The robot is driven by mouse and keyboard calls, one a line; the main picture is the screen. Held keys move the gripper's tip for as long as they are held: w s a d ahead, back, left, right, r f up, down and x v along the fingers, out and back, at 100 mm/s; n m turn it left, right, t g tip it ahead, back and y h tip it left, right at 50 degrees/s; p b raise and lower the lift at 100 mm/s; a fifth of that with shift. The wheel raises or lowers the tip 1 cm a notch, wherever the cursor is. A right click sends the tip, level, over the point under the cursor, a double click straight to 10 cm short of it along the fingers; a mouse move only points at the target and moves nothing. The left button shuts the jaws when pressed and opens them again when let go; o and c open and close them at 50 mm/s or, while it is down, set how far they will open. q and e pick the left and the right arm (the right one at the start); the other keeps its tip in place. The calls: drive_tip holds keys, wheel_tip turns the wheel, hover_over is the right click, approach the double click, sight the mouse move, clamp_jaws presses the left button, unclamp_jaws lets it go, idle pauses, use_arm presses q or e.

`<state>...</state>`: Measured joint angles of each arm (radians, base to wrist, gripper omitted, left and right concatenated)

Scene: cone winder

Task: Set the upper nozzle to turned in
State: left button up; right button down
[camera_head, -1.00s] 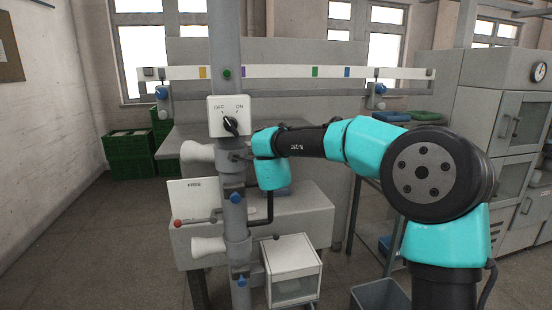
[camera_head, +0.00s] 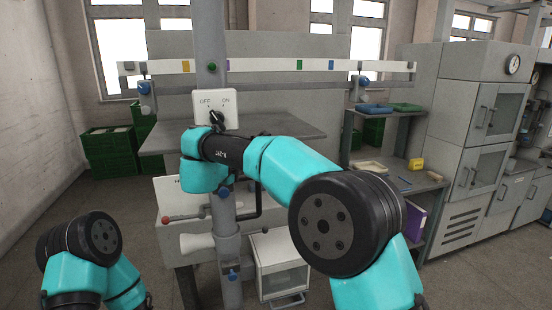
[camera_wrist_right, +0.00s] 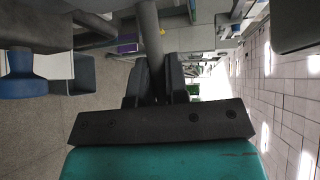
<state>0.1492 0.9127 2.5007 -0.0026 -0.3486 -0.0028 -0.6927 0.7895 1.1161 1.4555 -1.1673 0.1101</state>
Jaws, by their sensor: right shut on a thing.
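The grey column (camera_head: 211,45) of the winder stands left of centre in the head view. The upper nozzle is hidden there behind my right wrist. The lower nozzle (camera_head: 196,243), pale and flared, points left from the column. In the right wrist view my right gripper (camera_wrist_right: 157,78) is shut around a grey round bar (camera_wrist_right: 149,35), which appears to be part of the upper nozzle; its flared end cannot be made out. My left arm shows at the lower left of the head view, but its gripper is out of view.
An OFF/ON switch box (camera_head: 215,108) is on the column just above my right wrist. Blue knobs (camera_head: 224,193) sit on the column below. A lever with a red ball (camera_head: 166,220) is at left. A white box (camera_head: 283,265) stands low beside the column. A shelf (camera_head: 420,185) is at right.

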drive_tip(key=shift+s+a+r+m+g+h, duration=0.1)
drive_tip(key=shift+s+a+m+g+h, duration=0.3)
drive_tip(key=shift+a+m+g+h, duration=0.3)
drive_tip(key=shift+s+a+f+m+g+h, duration=0.1)
drive_tip(key=shift+s+a+m+g+h, duration=0.45)
drive_tip(key=shift+m+h, duration=0.4)
drive_tip(key=shift+s+a+r+m+g+h, duration=0.1)
drive_tip(key=shift+s+a+m+g+h, duration=0.15)
drive_tip(key=shift+a+m+g+h, duration=0.5)
drive_tip(key=c, duration=1.1)
unclamp_jaws()
drive_tip(key=shift+c, duration=0.2)
drive_tip(key=shift+a, duration=0.1)
drive_tip(key=v, duration=1.7)
drive_tip(key=shift+a+f, duration=0.15)
drive_tip(key=shift+f, duration=0.15)
